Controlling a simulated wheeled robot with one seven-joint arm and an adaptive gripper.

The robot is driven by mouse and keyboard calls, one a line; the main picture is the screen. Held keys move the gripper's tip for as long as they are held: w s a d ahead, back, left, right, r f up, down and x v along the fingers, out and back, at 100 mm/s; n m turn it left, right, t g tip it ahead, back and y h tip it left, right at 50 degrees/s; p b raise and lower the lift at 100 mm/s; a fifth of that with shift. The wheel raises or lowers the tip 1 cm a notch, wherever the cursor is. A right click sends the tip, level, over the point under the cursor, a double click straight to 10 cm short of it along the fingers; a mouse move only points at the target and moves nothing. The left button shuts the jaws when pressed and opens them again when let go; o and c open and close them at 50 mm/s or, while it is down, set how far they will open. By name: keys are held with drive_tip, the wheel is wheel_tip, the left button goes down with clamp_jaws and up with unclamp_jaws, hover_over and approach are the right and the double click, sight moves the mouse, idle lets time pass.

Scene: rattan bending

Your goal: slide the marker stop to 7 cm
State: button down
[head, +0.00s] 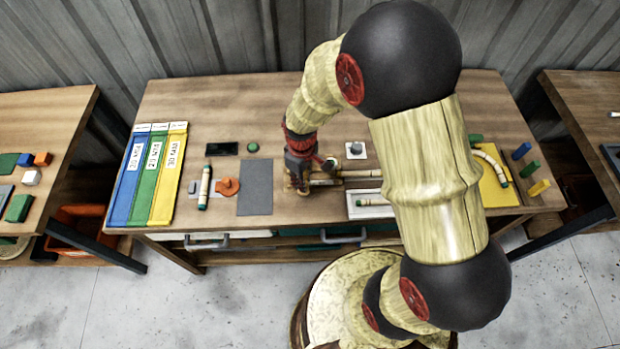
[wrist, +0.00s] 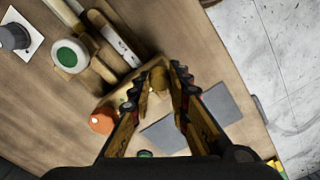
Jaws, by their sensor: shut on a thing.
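My gripper (head: 300,168) is low over a wooden fixture (head: 348,174) at the middle of the table. In the wrist view my gripper (wrist: 157,90) has its two dark ridged fingers closed on a small tan piece (wrist: 158,78), which appears to be the marker stop. It sits at the end of the wooden fixture. A pale strip (wrist: 118,40) with marks runs along the rails, but its numbers are too small to read. In the head view the held piece is hidden by my gripper.
A green-topped white round piece (wrist: 70,55) is beside the rails. A grey knob on a white plate (head: 356,150) stands behind the fixture. A grey mat (head: 255,187) and an orange piece (head: 228,186) lie to the left. Blue, green and yellow strips (head: 165,178) are at far left.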

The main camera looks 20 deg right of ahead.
drive_tip(key=shift+d, duration=0.15)
drive_tip(key=c, duration=1.7)
unclamp_jaws()
drive_tip(key=shift+o, duration=0.2)
wheel_tip(320, 180, up, 12)
